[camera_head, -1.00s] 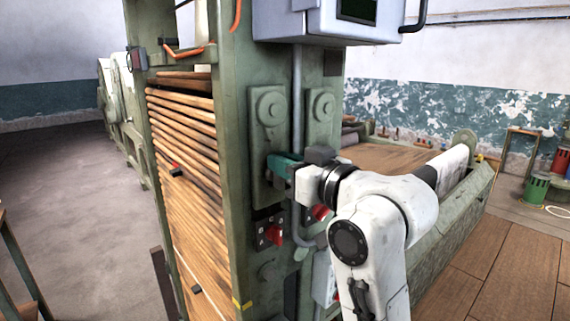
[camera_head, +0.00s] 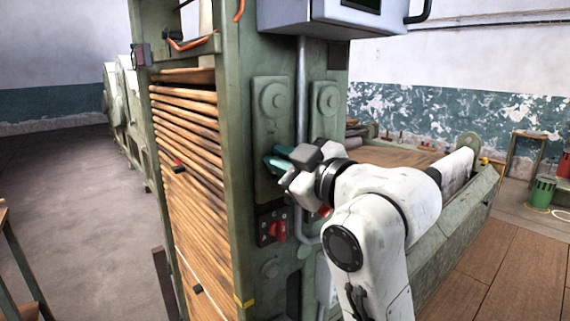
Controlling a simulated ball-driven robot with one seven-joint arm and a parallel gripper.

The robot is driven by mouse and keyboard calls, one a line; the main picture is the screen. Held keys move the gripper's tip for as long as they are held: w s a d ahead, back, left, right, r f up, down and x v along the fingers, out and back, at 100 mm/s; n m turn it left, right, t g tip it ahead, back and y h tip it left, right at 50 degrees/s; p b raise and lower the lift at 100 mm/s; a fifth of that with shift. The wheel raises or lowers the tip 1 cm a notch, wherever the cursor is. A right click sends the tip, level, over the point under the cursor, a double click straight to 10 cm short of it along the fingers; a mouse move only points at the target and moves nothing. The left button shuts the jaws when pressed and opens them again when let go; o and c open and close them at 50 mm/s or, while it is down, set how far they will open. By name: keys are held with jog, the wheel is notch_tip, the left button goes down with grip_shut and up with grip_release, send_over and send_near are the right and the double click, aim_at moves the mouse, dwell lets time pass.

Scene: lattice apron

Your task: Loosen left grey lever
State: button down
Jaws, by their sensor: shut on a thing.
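My gripper (camera_head: 273,161), with teal fingers, is at the lower part of the left grey-green plate (camera_head: 271,103) on the machine's upright. It is shut on the left grey lever, which the fingers and wrist almost wholly hide. My white arm reaches in from the lower right. The similar right plate (camera_head: 327,98) shows above my wrist. Its lower part is hidden behind my wrist.
A red switch (camera_head: 278,231) sits below the left plate. Another red switch (camera_head: 324,211) is partly hidden by my arm. A vertical grey pipe (camera_head: 302,90) runs between the plates, under a grey control box (camera_head: 330,17). Wooden slats (camera_head: 186,125) fill the left side; the floor beyond is open.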

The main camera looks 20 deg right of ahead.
jog(key=n, duration=0.1)
jog(key=f+n+b, duration=0.1)
jog(key=n, duration=0.1)
jog(key=n+b, duration=0.1)
jog(key=n, duration=0.1)
jog(key=shift+a+f, duration=0.25)
jog(key=shift+a, duration=0.05)
jog(key=shift+b, duration=0.3)
jog(key=c, duration=1.1)
grip_release()
jog(key=shift+w, duration=0.1)
jog(key=shift+c, duration=0.2)
jog(key=shift+r, duration=0.1)
jog(key=b+v, duration=0.6)
jog(key=v, duration=0.4)
jog(key=shift+s+d+b, duration=0.15)
jog(key=shift+s+b, duration=0.15)
jog(key=shift+s, duration=0.1)
